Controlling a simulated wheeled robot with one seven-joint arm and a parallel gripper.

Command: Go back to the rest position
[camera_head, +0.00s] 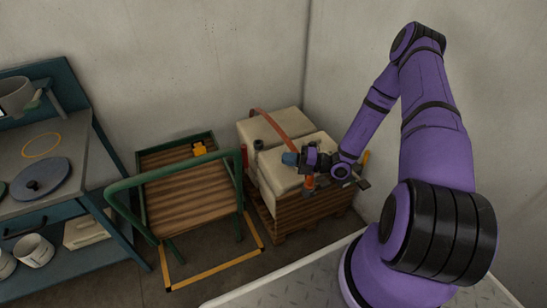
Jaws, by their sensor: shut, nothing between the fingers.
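My purple arm reaches up and then down to the left in the head view. The wrist hides part of the front container (282,181). At this size I cannot tell whether the gripper touches anything.
The containers stand on a wooden pallet (285,226) in the corner. Left of it is a slatted cart (185,192) with a green rail, above a yellow floor outline (215,268). A blue-framed bench (85,150) holds a pot and a disc. Some bare floor shows in front.

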